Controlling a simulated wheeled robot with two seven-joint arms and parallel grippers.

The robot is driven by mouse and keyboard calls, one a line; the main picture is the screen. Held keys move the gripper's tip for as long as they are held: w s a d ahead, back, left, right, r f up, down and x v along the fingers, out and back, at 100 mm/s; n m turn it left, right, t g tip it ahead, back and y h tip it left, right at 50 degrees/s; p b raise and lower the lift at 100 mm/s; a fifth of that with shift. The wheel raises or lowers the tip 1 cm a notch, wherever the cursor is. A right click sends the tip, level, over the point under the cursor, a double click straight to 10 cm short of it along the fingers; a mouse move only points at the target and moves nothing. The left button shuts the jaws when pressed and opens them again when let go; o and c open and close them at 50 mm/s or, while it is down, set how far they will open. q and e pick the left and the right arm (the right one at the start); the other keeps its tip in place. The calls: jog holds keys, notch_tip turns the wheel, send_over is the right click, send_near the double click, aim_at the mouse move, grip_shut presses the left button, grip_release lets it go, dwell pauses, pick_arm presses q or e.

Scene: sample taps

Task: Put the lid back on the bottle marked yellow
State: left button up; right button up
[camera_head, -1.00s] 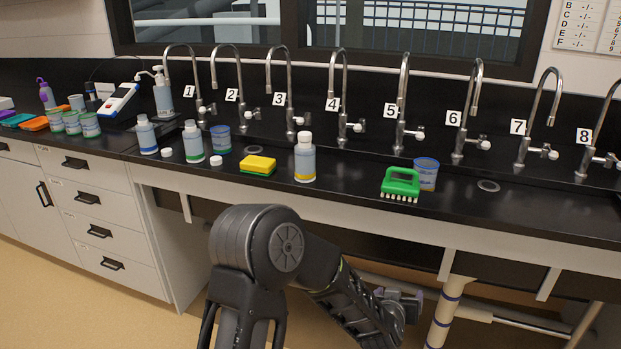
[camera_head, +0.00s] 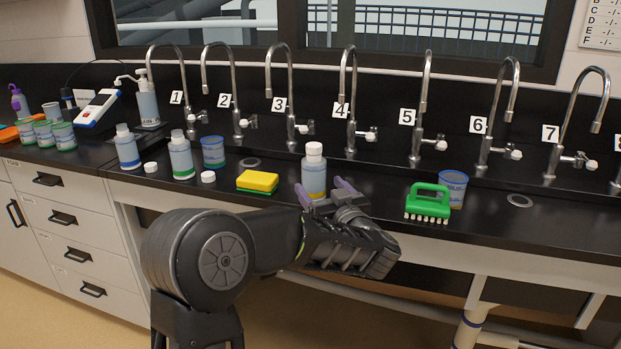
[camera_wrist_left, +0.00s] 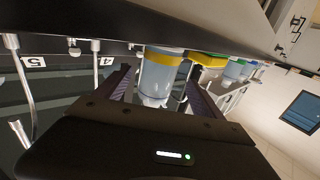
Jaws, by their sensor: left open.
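The bottle with the yellow band (camera_head: 314,172) stands upright on the black counter, and a white lid (camera_head: 314,149) appears to sit on its top. My left gripper (camera_head: 325,192) is open and empty at the counter's front edge, just in front of this bottle. In the left wrist view the bottle (camera_wrist_left: 160,72) shows upside down, between the two spread fingers in the picture; I cannot tell any contact. Two loose white lids, one (camera_head: 151,167) by the blue-marked bottle (camera_head: 127,150) and one (camera_head: 208,177) by the green-marked bottle (camera_head: 181,160), lie on the counter. My right gripper is not in view.
A yellow and green sponge (camera_head: 257,181) lies left of the yellow-marked bottle. A green brush (camera_head: 428,203) and a blue-rimmed cup (camera_head: 453,187) are to its right. Numbered taps line the back. Counter between bottle and brush is clear.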

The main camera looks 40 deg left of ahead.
aim_at(310, 175)
pick_arm(q)
jog(key=shift+x, duration=1.35)
jog(key=shift+f, duration=0.1)
jog(key=shift+x, duration=2.6)
jog(key=shift+w+f, duration=0.1)
jog(key=shift+d, duration=0.1)
jog(key=c, duration=1.7)
grip_shut()
notch_tip(310, 175, up, 10)
jog(key=shift+r+p, duration=0.1)
jog(key=shift+p, duration=0.85)
